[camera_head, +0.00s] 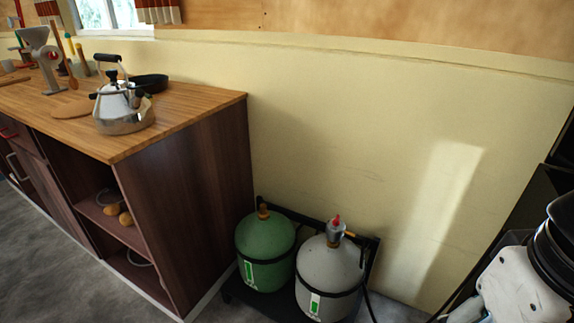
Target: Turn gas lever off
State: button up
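Two gas bottles stand side by side in a black rack (318,225) against the cream wall. The left one is a green bottle (262,250). The right one is a grey bottle (327,270) with a regulator and a small red lever (337,220) on top. A dark hose runs down at its right side. The lever is too small to tell whether it is on or off. Part of my arm, white and black, shows at the lower right edge. My gripper is out of view.
A wooden-topped cabinet (190,135) stands left of the bottles, its dark side close to the green one. A kettle (122,105) and a dark pan (150,83) sit on its top. Bare wall (400,160) lies right of the bottles. A dark object edges the far right.

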aim_at(336, 222)
jog(key=i+j+z, duration=0.1)
jog(key=i+j, duration=0.15)
jog(key=i+j+z, duration=0.15)
jog(key=j, duration=0.2)
jog(key=i+j+z, duration=0.1)
jog(key=i+j, duration=0.15)
jog(key=j, duration=0.1)
